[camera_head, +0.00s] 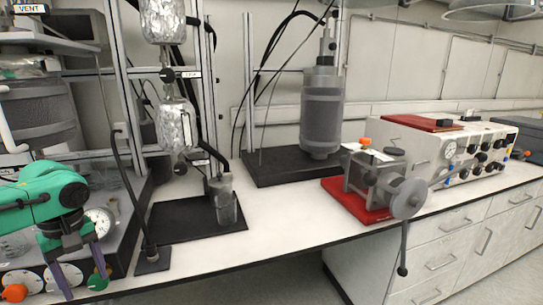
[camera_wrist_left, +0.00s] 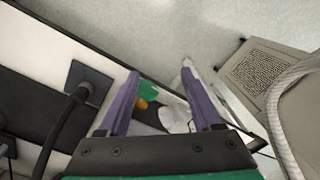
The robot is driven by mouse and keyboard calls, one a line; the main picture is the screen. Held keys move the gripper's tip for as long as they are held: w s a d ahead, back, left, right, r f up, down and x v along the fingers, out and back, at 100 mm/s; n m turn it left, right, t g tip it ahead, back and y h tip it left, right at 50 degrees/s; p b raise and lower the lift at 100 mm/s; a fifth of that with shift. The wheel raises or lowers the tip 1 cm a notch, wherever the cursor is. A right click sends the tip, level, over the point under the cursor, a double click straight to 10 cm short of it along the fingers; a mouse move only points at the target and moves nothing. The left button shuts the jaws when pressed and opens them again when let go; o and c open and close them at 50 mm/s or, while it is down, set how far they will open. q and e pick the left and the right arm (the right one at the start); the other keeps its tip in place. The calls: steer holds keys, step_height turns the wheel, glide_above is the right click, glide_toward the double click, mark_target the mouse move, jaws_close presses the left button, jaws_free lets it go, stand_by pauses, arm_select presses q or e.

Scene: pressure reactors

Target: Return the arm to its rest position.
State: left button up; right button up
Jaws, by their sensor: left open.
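My left arm (camera_head: 40,197), green with dark joints, comes in from the left edge in the head view. Its gripper (camera_head: 82,285) hangs with its purple fingers pointing down, in front of the gauge panel at the lower left. The gripper is open, and the fingers stand apart in the wrist view (camera_wrist_left: 160,72) with nothing held between them. A green knob (camera_head: 97,283) is close to one fingertip in the head view; whether they touch is unclear. My right gripper is in neither view.
The gauge panel (camera_head: 28,280) has an orange knob (camera_head: 14,293). A black post with a square foot (camera_head: 152,261) stands beside it. A grey reactor (camera_head: 322,110) and red-based device (camera_head: 375,190) stand farther right. The white bench front (camera_head: 290,230) is clear.

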arm_select(q)
steer(key=s+f+m, duration=0.4)
steer(key=s+f, duration=0.1)
steer(key=f, duration=0.7)
steer(key=s+f+m, duration=0.4)
steer(key=s+f, duration=0.1)
steer(key=f, duration=0.6)
steer(key=s+d+f+m+t, duration=0.1)
steer(key=d+m+t, duration=0.15)
steer(key=d, duration=0.55)
steer(key=s+d+m+t, duration=0.2)
steer(key=d+m, duration=0.1)
steer(key=d, duration=0.4)
step_height(320, 180, down, 12)
steer(key=w+g+p, duration=0.1)
steer(key=s+a+f+g+p, duration=0.1)
steer(key=s+f, duration=0.4)
steer(key=f, duration=0.3)
steer(key=s+f+g+p, duration=0.1)
steer(key=s+f, duration=0.3)
steer(key=f, duration=0.5)
steer(key=s+a+f, duration=0.2)
steer(key=s+f, duration=0.3)
steer(key=s, duration=0.5)
steer(key=shift+s+p, duration=0.3)
steer(key=shift+s, duration=0.05)
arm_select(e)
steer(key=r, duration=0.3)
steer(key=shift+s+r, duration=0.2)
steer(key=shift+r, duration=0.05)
